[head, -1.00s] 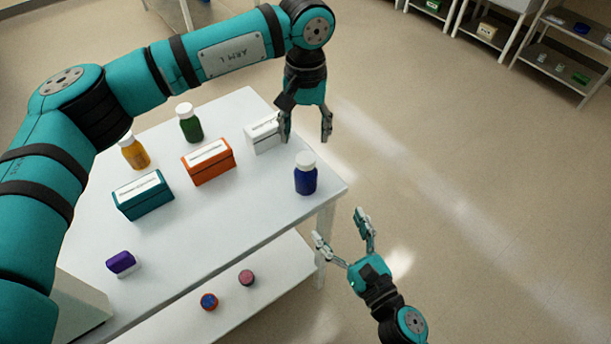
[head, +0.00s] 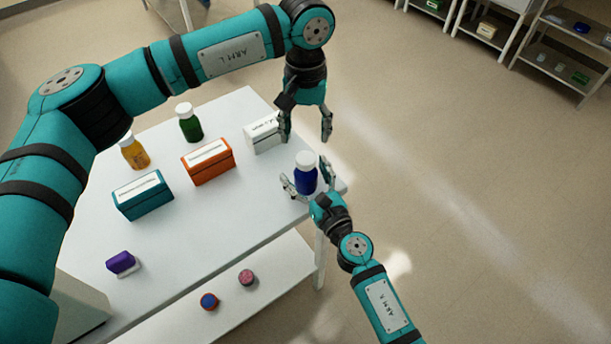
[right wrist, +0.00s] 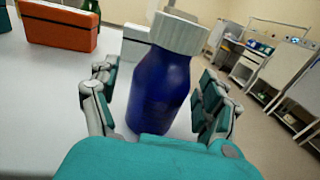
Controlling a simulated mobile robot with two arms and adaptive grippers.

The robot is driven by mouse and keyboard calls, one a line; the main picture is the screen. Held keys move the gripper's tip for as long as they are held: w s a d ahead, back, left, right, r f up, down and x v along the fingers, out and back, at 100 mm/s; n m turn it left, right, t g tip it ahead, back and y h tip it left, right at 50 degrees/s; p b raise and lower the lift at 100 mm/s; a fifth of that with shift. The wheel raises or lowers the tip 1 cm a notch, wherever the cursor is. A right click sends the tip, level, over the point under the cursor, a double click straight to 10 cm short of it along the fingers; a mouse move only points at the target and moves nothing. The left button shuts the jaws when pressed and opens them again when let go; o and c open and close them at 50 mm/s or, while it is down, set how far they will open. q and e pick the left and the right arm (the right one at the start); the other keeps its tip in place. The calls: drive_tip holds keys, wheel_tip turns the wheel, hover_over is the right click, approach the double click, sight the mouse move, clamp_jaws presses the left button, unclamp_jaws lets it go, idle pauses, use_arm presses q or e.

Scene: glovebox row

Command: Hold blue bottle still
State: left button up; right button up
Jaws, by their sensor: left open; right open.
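The blue bottle (head: 306,178) with a white cap stands upright near the right corner of the white table (head: 235,222). My right gripper (head: 307,181) is open, with one finger on each side of the bottle. In the right wrist view the blue bottle (right wrist: 160,88) stands between the two fingers of the right gripper (right wrist: 158,100), and gaps show on both sides. My left gripper (head: 306,125) is open and empty, pointing down above and beyond the bottle. Its near finger overlaps the white box in the picture.
A white box (head: 263,134), an orange box (head: 208,164) and a teal box (head: 143,197) stand on the table. A green bottle (head: 190,126), an amber bottle (head: 135,153) and a purple item (head: 121,262) are farther left. Two small round items lie on the lower shelf (head: 197,321).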

clamp_jaws()
idle(0.7)
